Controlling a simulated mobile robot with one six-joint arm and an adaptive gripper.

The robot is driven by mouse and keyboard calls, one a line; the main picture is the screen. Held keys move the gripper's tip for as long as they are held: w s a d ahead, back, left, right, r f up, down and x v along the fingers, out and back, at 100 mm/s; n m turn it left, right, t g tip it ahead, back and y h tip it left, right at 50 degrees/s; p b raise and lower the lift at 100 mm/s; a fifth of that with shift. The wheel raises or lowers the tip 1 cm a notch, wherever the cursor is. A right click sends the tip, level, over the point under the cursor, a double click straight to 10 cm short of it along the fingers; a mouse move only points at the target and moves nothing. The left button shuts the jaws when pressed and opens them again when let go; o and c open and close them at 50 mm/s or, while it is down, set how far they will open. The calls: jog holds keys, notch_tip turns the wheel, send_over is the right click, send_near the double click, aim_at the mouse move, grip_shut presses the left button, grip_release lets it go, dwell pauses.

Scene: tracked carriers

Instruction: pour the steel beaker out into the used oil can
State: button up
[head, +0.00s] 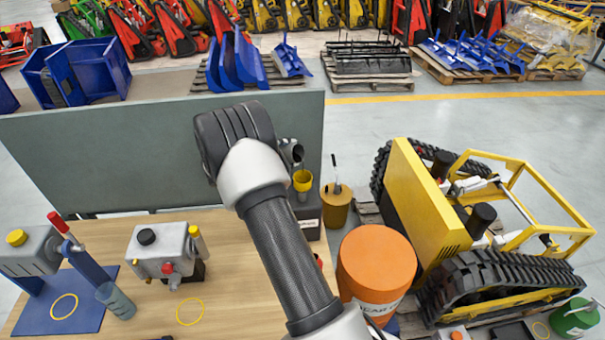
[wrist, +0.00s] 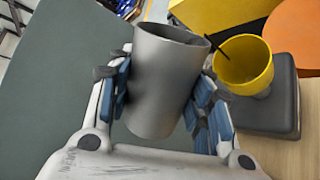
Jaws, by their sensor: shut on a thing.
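The steel beaker (wrist: 160,85) is a plain grey cup held between the blue pads of my gripper (wrist: 163,90), which is shut on it. The funnel (wrist: 243,72) sits on the dark grey used oil can (wrist: 268,110), beside the beaker's rim in the wrist view. The can (head: 309,212) is partly behind my arm in the head view. No stream of liquid shows. The beaker's contents are hidden.
An orange drum (head: 376,262) and a yellow bucket with a stick (head: 336,205) stand right of the can. A grey panel (head: 120,150) rises behind the wooden bench (head: 230,300). A grey machine (head: 160,250) and a clear cup (head: 116,301) stand left.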

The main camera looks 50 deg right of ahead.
jog(key=shift+w, duration=0.1)
jog(key=shift+r, duration=0.1)
dwell(0.4)
dwell(0.4)
jog(key=shift+s+r+m, duration=0.15)
jog(key=shift+s+m, duration=0.05)
jog(key=shift+m, duration=0.1)
jog(key=shift+w, duration=0.15)
dwell(0.5)
